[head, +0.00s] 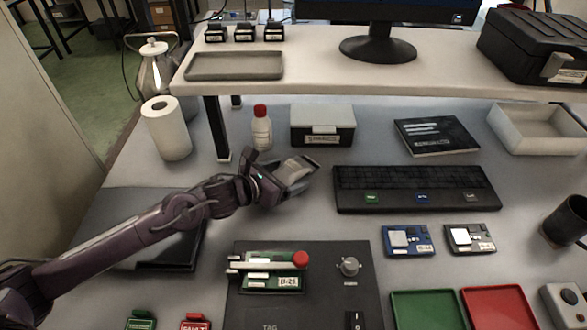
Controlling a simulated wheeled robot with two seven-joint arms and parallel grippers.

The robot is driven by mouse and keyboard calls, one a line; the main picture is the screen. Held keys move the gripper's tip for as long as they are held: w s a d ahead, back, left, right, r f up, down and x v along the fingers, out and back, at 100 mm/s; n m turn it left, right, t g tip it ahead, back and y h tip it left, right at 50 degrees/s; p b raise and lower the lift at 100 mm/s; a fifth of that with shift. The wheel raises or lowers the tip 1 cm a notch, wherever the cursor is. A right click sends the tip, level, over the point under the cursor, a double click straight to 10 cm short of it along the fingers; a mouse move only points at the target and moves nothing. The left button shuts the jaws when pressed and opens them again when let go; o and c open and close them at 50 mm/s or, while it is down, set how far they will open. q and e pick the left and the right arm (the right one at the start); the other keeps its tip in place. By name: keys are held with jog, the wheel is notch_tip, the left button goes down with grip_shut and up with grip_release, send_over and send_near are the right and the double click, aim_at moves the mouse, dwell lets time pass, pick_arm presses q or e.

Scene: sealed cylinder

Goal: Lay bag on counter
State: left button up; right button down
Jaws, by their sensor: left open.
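My left arm reaches in from the left, and its gripper (292,176) is over the grey counter (310,220), left of the black keyboard-like panel. The gripper is open. A pale, greyish, slightly shiny patch shows at the jaws; it may be a bag, but I cannot tell it from the gripper itself. I cannot tell whether it touches the jaws or the counter. No other bag is clear in view. My right gripper is not in view.
The black panel (415,188) lies right. A dark plate with a green device (268,272) lies in front. A shelf (400,75) overhangs the back.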

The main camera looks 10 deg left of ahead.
pick_arm(q)
jog(key=c, duration=1.1)
jog(key=shift+c, duration=0.2)
jog(key=shift+r, duration=0.15)
